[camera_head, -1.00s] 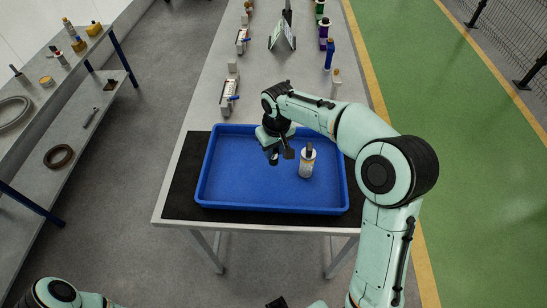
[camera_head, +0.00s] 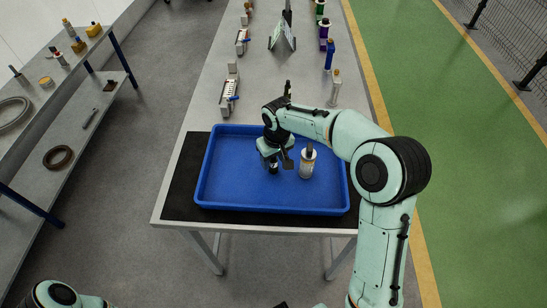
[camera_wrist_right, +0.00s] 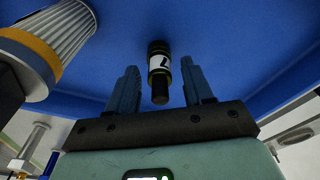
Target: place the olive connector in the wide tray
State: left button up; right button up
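The olive connector (camera_wrist_right: 159,72), a dark olive cylinder with a white label band, is in the blue wide tray (camera_head: 230,200). In the head view the connector (camera_head: 273,169) shows only as a small dark piece under my right gripper (camera_head: 279,164). In the right wrist view my right gripper (camera_wrist_right: 160,85) has its two fingers apart, one on each side of the connector. A gap shows between the connector and each finger. The connector appears to rest on the tray floor, though its contact is hard to see. My left gripper is not in view.
A white-and-grey ribbed cylinder with a yellow band (camera_head: 307,162) stands in the tray just right of the gripper. Connector blocks (camera_head: 230,93) and several small bottles stand farther back on the table. The tray's left part is clear.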

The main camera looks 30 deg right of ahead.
aim_at(276, 169)
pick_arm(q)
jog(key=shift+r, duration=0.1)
pick_arm(e)
jog(key=shift+r, duration=0.15)
jog(key=shift+r, duration=0.3)
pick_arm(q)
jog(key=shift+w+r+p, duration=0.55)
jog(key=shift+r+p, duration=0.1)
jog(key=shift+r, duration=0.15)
pick_arm(e)
notch_tip(276, 169, up, 11)
jog(key=s, duration=0.1)
jog(key=shift+s+r, duration=0.2)
jog(key=shift+s, duration=0.05)
